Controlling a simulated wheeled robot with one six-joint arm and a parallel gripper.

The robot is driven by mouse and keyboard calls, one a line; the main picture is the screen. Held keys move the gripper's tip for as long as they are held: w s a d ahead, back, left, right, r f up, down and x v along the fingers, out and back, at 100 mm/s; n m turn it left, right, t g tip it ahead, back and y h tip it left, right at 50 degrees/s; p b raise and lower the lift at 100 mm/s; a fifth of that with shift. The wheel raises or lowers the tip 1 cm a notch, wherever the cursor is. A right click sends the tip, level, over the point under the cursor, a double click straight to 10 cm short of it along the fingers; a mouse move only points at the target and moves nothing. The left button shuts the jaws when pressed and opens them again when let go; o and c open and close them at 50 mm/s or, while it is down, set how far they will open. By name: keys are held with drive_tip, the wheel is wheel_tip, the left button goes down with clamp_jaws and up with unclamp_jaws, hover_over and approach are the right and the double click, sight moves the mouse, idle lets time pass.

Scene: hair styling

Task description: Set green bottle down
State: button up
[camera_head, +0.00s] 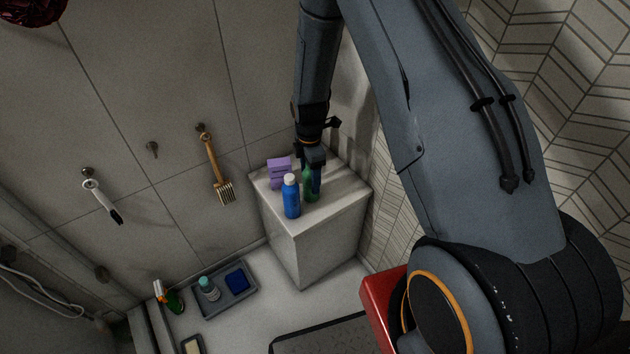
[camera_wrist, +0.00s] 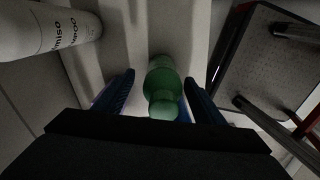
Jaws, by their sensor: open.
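The green bottle (camera_head: 309,186) stands on top of the white block-like stand (camera_head: 338,192) in the corner. My gripper (camera_head: 313,172) is over it, pointing down, and partly hides it. In the wrist view the green bottle (camera_wrist: 162,78) is between the two fingers of my gripper (camera_wrist: 158,82). The fingers are apart, with a visible gap on each side of the bottle. I cannot see the bottle's base clearly.
A blue bottle (camera_head: 291,200) with a white cap stands close left of the green one, with a purple block (camera_head: 279,168) behind. A pale lettered bottle (camera_wrist: 52,30) shows in the wrist view. A grey tray (camera_head: 226,290) lies below on the floor.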

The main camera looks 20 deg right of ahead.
drive_tip(key=c, duration=1.4)
drive_tip(key=shift+r, duration=0.1)
